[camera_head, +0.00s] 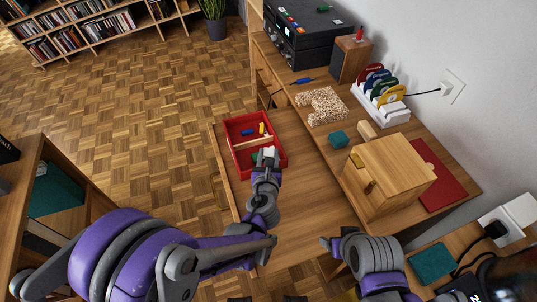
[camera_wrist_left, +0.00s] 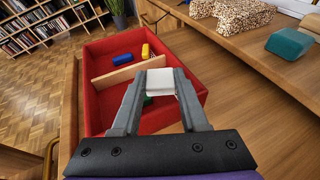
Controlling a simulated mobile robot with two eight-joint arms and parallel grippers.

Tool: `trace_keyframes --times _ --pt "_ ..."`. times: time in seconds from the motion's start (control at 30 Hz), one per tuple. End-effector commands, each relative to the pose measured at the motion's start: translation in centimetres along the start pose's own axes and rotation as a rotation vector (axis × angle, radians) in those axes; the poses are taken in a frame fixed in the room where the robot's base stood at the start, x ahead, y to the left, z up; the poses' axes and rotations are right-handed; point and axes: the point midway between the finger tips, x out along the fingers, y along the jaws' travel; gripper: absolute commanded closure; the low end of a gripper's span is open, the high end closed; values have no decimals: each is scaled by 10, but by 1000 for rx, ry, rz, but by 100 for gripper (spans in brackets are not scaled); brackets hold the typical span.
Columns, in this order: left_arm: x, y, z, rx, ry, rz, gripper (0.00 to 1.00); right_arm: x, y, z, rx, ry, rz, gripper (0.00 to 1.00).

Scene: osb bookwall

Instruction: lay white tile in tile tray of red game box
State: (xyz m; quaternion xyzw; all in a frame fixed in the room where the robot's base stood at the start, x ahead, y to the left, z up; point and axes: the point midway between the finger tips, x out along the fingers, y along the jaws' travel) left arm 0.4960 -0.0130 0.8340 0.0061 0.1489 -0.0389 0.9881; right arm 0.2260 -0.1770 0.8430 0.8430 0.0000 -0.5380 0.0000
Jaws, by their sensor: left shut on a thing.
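The red game box (camera_head: 226,147) lies open on the wooden surface, and its wall also shows in the left wrist view (camera_wrist_left: 108,47). A wooden divider (camera_wrist_left: 122,71) splits it into a far and a near compartment. A blue piece (camera_wrist_left: 125,59) and a yellow piece (camera_wrist_left: 146,52) lie in the far one. A green piece (camera_wrist_left: 148,100) shows in the near one, partly hidden. My left gripper (camera_head: 267,154) is shut on the white tile (camera_wrist_left: 160,82), above the near part of the box. Any gap beneath the tile is hard to judge.
A wooden box (camera_head: 387,172), a teal block (camera_head: 338,138), a speckled block (camera_head: 321,105) and a disc rack (camera_head: 381,104) stand on the desk to the right. The wooden surface (camera_head: 305,195) right of the red box is clear.

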Motion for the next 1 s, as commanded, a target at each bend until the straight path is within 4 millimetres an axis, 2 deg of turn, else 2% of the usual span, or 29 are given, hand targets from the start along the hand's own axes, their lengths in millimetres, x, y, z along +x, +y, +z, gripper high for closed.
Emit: trace_keyframes --times 0.33,0.37,0.5,0.83,1.0 --pt "2 0 -7 0 0 0 100 7 0 4 0 -2 0 27" --pt "2 0 -7 0 0 0 51 7 0 4 0 -2 0 27" --pt "2 0 -7 0 0 0 27 7 0 4 0 -2 0 27" --pt "2 0 -5 0 0 0 27 5 0 3 0 -2 0 27" --pt "-3 0 11 -1 -1 0 27 -10 0 -6 0 4 0 27"
